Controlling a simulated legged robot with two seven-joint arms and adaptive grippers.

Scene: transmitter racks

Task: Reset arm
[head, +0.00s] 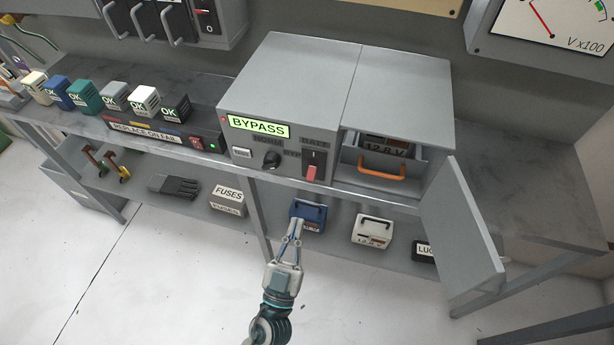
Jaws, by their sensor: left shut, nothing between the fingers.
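My left gripper (296,226) is in the lower middle of the head view, in front of the bench's lower shelf. Its fingers are together and hold nothing. It overlaps the lower part of a blue block with a handle (309,211) in the picture; I cannot tell if they touch. My right gripper is not in view. Above stands a grey cabinet (290,75) with a lit green "BYPASS" display (259,127), a black knob (271,159) and a red-handled switch (312,170). Its right bay holds a "12.8 V" unit with an orange handle (381,170).
The bay's grey door (462,235) hangs open toward the front right. Several "OK" blocks line the bench top at left. The floor (150,290) at left is clear.

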